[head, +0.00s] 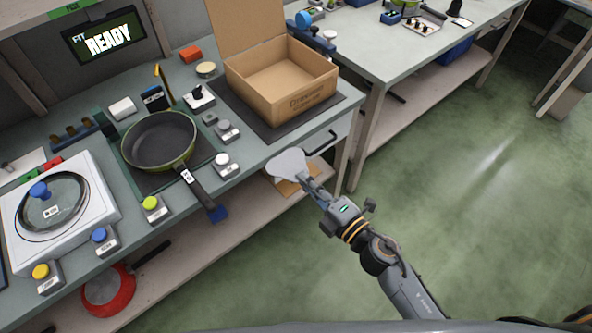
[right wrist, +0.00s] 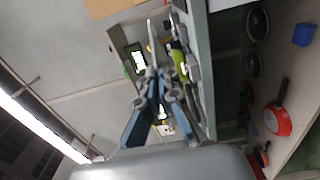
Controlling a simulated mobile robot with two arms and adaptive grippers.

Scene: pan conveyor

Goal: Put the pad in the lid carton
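The pad (head: 288,164) is a flat, light grey, rounded sheet. My right gripper (head: 308,183) is shut on its near edge and holds it out in the air beside the bench's front edge, below and in front of the carton. The open cardboard carton (head: 307,94) stands on a dark mat on the bench, with its flap raised at the back; its inside looks empty and its printed label is too small to read. In the right wrist view my right gripper's fingers (right wrist: 165,85) show, with a thin pale strip at their tips. My left gripper is out of view.
A pan (head: 160,139) sits on a green-edged station, its handle over the bench edge. A glass lid (head: 53,200) lies on a white tray at left. Several labelled buttons line the front. A drawer handle (head: 321,144) projects below the carton. A red pan (head: 109,290) lies on the lower shelf.

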